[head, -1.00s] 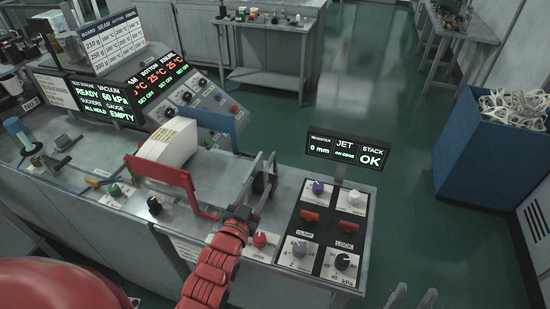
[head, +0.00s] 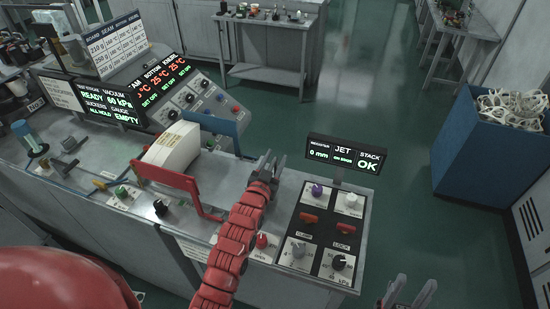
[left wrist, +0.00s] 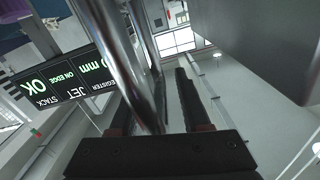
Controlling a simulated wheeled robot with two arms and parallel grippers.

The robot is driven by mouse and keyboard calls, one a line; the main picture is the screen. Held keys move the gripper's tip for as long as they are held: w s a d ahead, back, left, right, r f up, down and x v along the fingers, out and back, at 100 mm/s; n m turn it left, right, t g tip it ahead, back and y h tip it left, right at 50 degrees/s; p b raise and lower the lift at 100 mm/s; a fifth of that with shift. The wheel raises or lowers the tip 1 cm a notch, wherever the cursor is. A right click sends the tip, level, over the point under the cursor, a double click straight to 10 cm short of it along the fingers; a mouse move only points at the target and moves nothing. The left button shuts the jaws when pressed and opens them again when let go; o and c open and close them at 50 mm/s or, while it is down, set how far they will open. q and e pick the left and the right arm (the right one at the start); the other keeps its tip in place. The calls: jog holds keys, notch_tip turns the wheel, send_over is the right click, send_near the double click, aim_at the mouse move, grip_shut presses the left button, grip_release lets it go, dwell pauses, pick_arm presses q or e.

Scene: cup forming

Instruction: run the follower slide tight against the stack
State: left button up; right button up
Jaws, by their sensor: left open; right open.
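The stack (head: 172,147) is a pale block of blanks on the grey bench. A red bracket (head: 168,176) stands at its near side and a blue plate (head: 212,122) at its far side. I cannot tell which part is the follower slide, or whether either one touches the stack. My left gripper (head: 271,166) is open, right of the stack and apart from it, over the bench. In the left wrist view, shiny metal rods (left wrist: 140,60) cross close to the lens. My right gripper (head: 410,293) is open and empty at the lower right.
A display (head: 345,153) reads 0 mm, on edge, stack OK; it shows upside down in the left wrist view (left wrist: 68,82). A knob panel (head: 322,225) lies below it. A blue bin (head: 490,150) stands at the right. The floor between is clear.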

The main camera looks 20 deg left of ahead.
pick_arm(q)
grip_shut()
dwell(1.4)
